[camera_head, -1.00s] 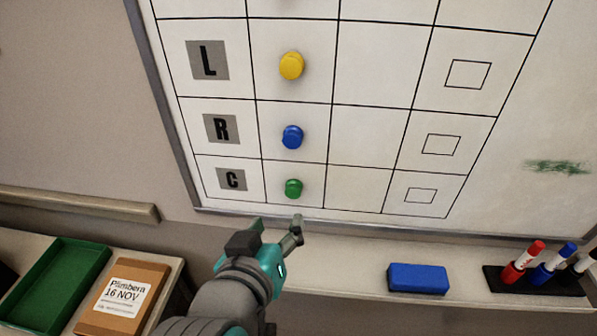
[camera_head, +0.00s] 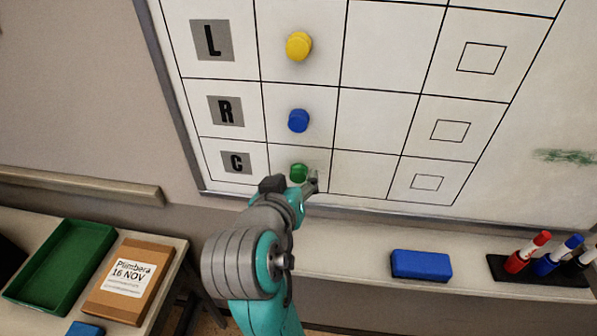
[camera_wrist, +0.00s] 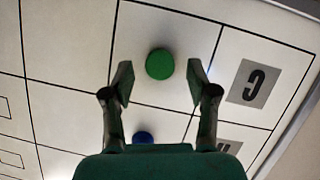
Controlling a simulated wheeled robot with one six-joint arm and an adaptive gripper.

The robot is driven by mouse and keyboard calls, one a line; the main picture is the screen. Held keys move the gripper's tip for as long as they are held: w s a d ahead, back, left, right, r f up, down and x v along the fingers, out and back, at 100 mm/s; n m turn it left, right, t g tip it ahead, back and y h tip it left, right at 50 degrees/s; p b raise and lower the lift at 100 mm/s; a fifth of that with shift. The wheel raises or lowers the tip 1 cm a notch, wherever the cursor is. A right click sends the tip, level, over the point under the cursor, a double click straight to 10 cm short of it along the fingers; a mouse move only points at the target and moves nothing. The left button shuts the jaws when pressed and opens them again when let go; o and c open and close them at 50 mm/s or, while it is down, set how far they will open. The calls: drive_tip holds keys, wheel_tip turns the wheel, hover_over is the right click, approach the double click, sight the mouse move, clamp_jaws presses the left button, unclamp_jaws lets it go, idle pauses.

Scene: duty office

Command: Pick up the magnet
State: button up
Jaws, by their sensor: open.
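A round green magnet (camera_head: 299,172) sits on the whiteboard in the row marked C. Above it in the same column are a blue magnet (camera_head: 298,120) and a yellow magnet (camera_head: 298,46). My gripper (camera_head: 296,184) is just in front of the green magnet and covers part of it. In the wrist view, my open gripper (camera_wrist: 158,84) has a finger on each side, with the green magnet (camera_wrist: 160,64) between and slightly beyond the fingertips. No contact shows. The blue magnet (camera_wrist: 143,137) is partly hidden behind the gripper body.
A ledge below the board (camera_head: 345,262) holds a blue eraser (camera_head: 421,265) and several markers (camera_head: 545,257) in a black holder. At left are a green tray (camera_head: 62,262) and a brown box (camera_head: 128,282).

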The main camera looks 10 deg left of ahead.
drive_tip(key=shift+w+f, duration=0.3)
drive_tip(key=shift+w, duration=0.35)
drive_tip(key=c, duration=0.9)
drive_tip(key=shift+d+r, duration=0.1)
drive_tip(key=shift+r, duration=0.15)
